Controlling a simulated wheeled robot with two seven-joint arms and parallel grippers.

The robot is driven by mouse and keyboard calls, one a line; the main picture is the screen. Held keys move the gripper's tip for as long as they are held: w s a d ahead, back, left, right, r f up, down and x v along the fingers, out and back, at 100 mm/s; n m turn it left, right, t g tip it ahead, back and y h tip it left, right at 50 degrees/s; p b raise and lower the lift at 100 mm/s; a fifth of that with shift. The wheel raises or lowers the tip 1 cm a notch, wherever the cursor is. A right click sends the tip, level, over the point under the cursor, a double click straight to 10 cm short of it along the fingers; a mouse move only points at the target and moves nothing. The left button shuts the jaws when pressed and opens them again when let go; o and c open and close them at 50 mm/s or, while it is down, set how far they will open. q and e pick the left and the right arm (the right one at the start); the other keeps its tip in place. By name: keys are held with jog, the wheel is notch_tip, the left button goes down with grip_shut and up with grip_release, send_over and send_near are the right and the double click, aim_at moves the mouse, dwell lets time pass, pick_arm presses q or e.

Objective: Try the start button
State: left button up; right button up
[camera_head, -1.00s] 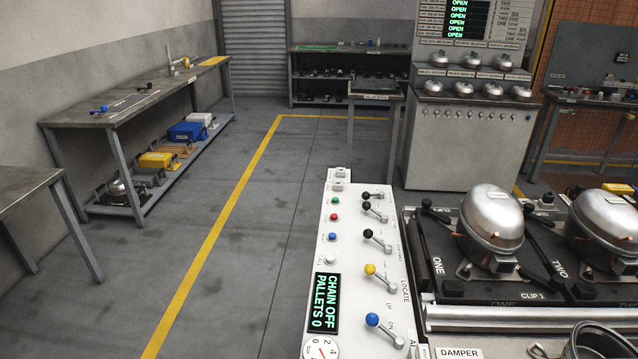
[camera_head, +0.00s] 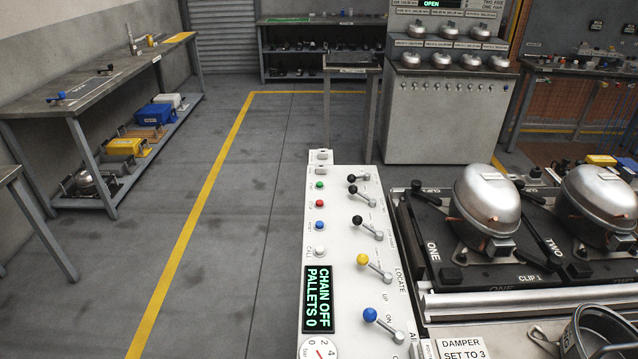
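The white control panel (camera_head: 340,260) stands at the lower middle. A green button (camera_head: 319,185) sits near its far end, with a red button (camera_head: 319,203), a blue button (camera_head: 319,225) and a white button (camera_head: 319,251) nearer me in the same column. Their small labels are mostly too small to read; the white one reads CALL. The display (camera_head: 319,299) below shows CHAIN OFF, PALLETS 0. Levers with black knobs, a yellow knob (camera_head: 362,259) and a blue knob (camera_head: 370,314) line the panel's right side. Neither gripper is in view.
Right of the panel, a black pallet (camera_head: 470,272) marked ONE carries a silver compressor (camera_head: 487,207); another compressor (camera_head: 598,208) stands at TWO. A DAMPER SET TO 3 sign (camera_head: 461,349) is at the bottom. A workbench (camera_head: 95,92) stands left. The floor left of the panel is clear.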

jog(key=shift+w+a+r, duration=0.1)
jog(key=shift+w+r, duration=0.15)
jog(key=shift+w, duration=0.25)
